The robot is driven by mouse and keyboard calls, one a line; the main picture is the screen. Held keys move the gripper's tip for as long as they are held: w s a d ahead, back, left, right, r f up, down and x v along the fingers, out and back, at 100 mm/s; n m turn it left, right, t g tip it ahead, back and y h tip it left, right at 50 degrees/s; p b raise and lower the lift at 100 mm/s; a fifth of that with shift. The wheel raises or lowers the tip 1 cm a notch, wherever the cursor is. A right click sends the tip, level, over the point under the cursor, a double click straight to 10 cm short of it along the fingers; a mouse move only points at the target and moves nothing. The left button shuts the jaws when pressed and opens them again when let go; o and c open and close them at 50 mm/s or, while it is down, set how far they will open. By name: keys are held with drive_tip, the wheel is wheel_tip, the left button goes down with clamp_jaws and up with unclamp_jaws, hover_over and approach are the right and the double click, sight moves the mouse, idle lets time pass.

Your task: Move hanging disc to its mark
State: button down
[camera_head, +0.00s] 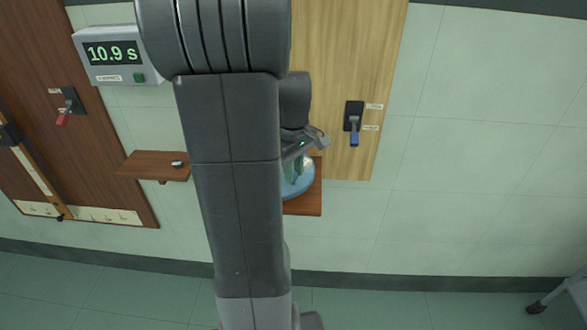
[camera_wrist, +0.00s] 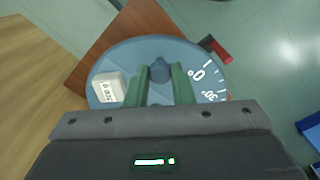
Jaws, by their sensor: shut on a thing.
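A round blue disc (camera_wrist: 125,65) with white degree marks along its right rim shows in the wrist view. A white block with a printed label (camera_wrist: 107,90) sits on its left side. My gripper (camera_wrist: 163,80) has its two green fingers on either side of the disc's short central knob (camera_wrist: 159,70) and is shut on it. In the head view the disc (camera_head: 297,188) shows beside my arm, over a brown shelf (camera_head: 309,206). My gripper (camera_head: 297,168) is partly hidden there. I cannot tell whether the disc touches the shelf.
A red piece (camera_wrist: 217,48) lies just beyond the disc's rim. A blue-handled lever (camera_head: 354,130) is on the pale wood panel (camera_head: 375,60). A timer (camera_head: 115,55) reads 10.9 s. The right wall is clear.

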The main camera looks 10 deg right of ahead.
drive_tip(key=shift+s+a+m, duration=0.2)
drive_tip(key=shift+a+m, duration=0.25)
drive_tip(key=shift+m, duration=0.25)
drive_tip(key=c, duration=1.3)
unclamp_jaws()
drive_tip(key=shift+o, duration=0.2)
wheel_tip(320, 180, up, 14)
drive_tip(key=shift+f, duration=0.1)
